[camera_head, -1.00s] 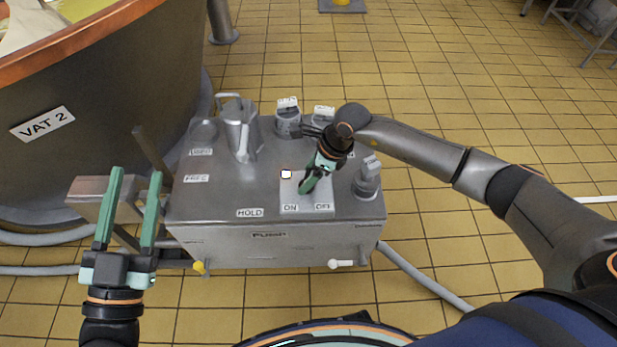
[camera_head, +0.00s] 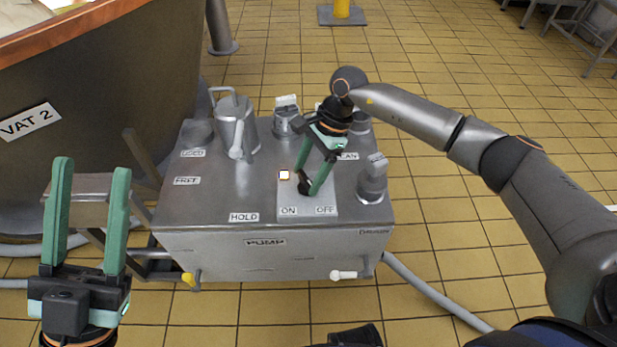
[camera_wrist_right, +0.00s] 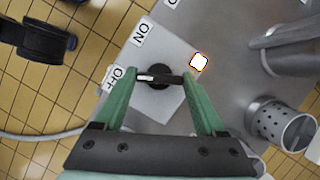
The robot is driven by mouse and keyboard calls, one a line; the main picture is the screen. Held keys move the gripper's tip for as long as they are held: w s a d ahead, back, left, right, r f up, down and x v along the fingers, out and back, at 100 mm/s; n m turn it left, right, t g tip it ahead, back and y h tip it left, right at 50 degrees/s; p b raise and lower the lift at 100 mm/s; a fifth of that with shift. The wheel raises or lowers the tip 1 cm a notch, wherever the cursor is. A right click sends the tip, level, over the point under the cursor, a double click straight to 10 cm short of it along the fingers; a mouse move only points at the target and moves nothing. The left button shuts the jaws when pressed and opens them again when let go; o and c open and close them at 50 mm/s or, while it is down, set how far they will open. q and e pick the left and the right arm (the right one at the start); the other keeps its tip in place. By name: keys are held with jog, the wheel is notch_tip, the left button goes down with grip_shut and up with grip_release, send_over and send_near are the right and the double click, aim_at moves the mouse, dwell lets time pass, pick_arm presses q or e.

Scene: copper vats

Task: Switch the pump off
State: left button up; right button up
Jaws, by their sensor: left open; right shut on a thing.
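The pump switch (camera_head: 304,188) is a dark round knob with a narrow grip bar on a pale plate (camera_head: 318,210) marked ON and OFF. A small square lamp (camera_head: 284,175) on the plate glows white with an orange rim. My right gripper (camera_head: 309,184) is shut on the knob's bar from above. In the right wrist view, the bar of the pump switch (camera_wrist_right: 159,78) lies between the two green fingers of my right gripper (camera_wrist_right: 161,84). The lamp (camera_wrist_right: 199,62) glows there too. My left gripper (camera_head: 91,172) is open and empty, left of the pump box.
The steel pump box (camera_head: 205,215) carries a metal jug (camera_head: 236,130), several grey canisters and labels around the switch plate. VAT 2 (camera_head: 100,110) stands at the left.

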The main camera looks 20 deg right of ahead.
jog(key=shift+n, duration=0.4)
jog(key=o, duration=1.3)
jog(key=shift+p+v, duration=1.5)
jog(key=shift+v, duration=4.8)
jog(key=shift+w, duration=0.15)
